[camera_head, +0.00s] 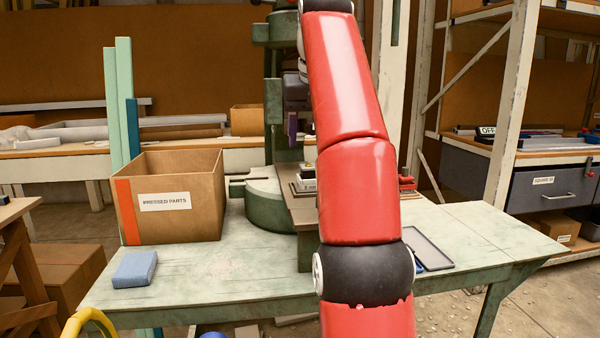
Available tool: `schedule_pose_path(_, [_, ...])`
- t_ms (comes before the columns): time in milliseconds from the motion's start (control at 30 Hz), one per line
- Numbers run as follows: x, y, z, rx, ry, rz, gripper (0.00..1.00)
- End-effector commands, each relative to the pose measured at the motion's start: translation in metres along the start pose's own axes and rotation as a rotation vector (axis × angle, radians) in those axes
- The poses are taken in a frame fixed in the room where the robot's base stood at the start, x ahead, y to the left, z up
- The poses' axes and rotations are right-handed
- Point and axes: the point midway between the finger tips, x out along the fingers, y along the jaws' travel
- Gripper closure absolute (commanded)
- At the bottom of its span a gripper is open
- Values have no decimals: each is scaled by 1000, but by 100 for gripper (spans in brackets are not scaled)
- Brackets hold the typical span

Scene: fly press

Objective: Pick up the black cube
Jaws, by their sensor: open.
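My arm rises through the middle of the picture and bends at the top edge. My gripper (292,122) shows only in part just left of the arm, dark and small, pointing down in front of the green press column. It is open and high above the press bed, with nothing visible in it. A small light-and-dark stack (307,178) sits on the plate below, partly behind my arm.
The green fly press (268,207) stands on the pale green table (215,275). A "PRESSED PARTS" box (190,226) and a blue block (135,268) are at left. A dark-rimmed tray (427,248) lies right of my arm. The table's right end is clear.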

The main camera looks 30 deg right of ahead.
Motion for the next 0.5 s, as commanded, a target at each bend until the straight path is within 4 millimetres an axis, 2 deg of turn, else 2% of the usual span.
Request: schedule_pose_path(500, [25, 1, -1, 0, -3, -1, 44])
